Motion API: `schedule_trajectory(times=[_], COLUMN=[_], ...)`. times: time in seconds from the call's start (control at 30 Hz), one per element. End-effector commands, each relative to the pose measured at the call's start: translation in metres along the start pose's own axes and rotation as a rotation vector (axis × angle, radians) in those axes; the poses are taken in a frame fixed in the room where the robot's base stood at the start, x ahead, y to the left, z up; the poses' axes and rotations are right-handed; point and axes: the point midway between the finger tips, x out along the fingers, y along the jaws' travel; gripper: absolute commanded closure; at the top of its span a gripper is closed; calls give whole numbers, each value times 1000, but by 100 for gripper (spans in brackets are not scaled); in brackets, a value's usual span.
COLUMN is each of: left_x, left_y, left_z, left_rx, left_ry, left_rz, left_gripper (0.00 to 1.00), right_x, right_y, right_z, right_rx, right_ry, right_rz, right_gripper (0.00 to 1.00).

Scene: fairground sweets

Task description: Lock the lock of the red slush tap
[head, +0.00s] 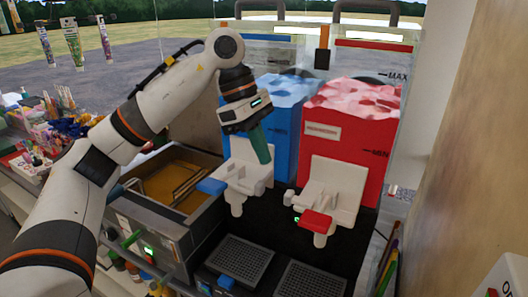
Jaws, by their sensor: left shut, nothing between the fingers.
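The red slush tank (352,130) stands at the right of the machine, with a white tap (335,190) on its front. The tap has a red handle (316,221) at its lower front. Small white parts stick out at the tap's left side; I cannot tell which is the lock or how it is set. My left gripper (263,157) is shut and empty, its green fingers pointing down in front of the blue tank, above the blue tap. It is up and left of the red tap, apart from it. My right gripper is out of view.
The blue slush tank (282,108) stands left of the red one, its white tap (246,176) bearing a blue handle (211,186). A fryer (160,222) stands at the left. Drip grates (312,281) lie below the taps. A wooden wall (480,150) bounds the right.

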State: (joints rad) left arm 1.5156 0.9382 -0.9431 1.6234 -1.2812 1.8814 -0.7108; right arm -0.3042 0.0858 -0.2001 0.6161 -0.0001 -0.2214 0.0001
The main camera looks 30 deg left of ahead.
Motion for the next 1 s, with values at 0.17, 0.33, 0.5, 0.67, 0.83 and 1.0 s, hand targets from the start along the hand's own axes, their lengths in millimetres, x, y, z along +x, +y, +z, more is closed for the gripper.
schedule_trajectory(times=[0.17, 0.33, 0.5, 0.67, 0.83, 1.0], left_x=[32, 59, 73, 77, 77, 82], left_y=[1, 1, 0, 0, 0, 0], left_z=[-1, -1, 0, 0, 0, -9], left_rx=[0, -1, 0, 0, 0, 6], left_ry=[-1, -1, 1, 1, 1, 2], left_rz=[5, 3, 1, 0, 0, 1], left_gripper=[100, 100, 100, 100, 100, 100], right_x=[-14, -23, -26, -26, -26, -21], right_y=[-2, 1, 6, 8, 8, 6], right_z=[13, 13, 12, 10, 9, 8], right_rx=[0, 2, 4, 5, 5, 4], right_ry=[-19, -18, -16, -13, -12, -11], right_rz=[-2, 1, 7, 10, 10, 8], right_gripper=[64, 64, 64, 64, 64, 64])
